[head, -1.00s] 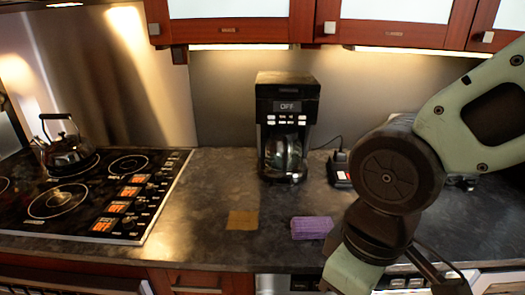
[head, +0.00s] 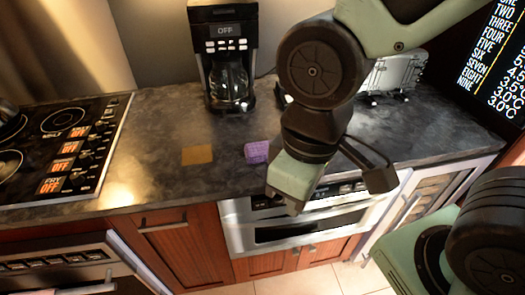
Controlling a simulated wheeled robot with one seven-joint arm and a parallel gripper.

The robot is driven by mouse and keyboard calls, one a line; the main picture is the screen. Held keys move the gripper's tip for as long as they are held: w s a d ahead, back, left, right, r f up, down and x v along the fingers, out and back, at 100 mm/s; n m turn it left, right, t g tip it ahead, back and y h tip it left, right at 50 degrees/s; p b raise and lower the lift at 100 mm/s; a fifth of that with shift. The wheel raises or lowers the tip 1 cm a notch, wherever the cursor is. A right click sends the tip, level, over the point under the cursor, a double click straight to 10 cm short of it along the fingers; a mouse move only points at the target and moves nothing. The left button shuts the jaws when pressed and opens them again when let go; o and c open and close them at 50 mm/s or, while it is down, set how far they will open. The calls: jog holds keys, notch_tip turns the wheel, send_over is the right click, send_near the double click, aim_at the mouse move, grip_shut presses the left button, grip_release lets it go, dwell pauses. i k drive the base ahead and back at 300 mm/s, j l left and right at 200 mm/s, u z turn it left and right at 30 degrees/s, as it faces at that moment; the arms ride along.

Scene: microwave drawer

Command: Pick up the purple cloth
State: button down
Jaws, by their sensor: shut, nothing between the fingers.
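The purple cloth (head: 256,151) lies folded on the dark countertop, near its front edge. Its right side is next to my arm in the picture and may be partly hidden by it. My gripper (head: 284,207) shows at the low end of my pale green wrist, in front of the counter edge and to the lower right of the cloth. It is shut, holds nothing, and is apart from the cloth. Its fingers are small and hard to make out.
A black coffee maker (head: 227,60) stands behind. A stove (head: 60,145) is at the left, a toaster (head: 392,75) at the right. A microwave drawer (head: 310,222) sits below the counter.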

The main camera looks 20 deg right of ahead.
aim_at(255, 153)
jog(key=i+j+z, duration=0.1)
jog(key=j, duration=0.25)
jog(key=i+j+z, duration=0.1)
jog(key=j, duration=0.2)
jog(key=i+j, duration=0.15)
jog(key=j, duration=0.2)
jog(key=i+j+z, duration=0.15)
jog(key=j, duration=0.2)
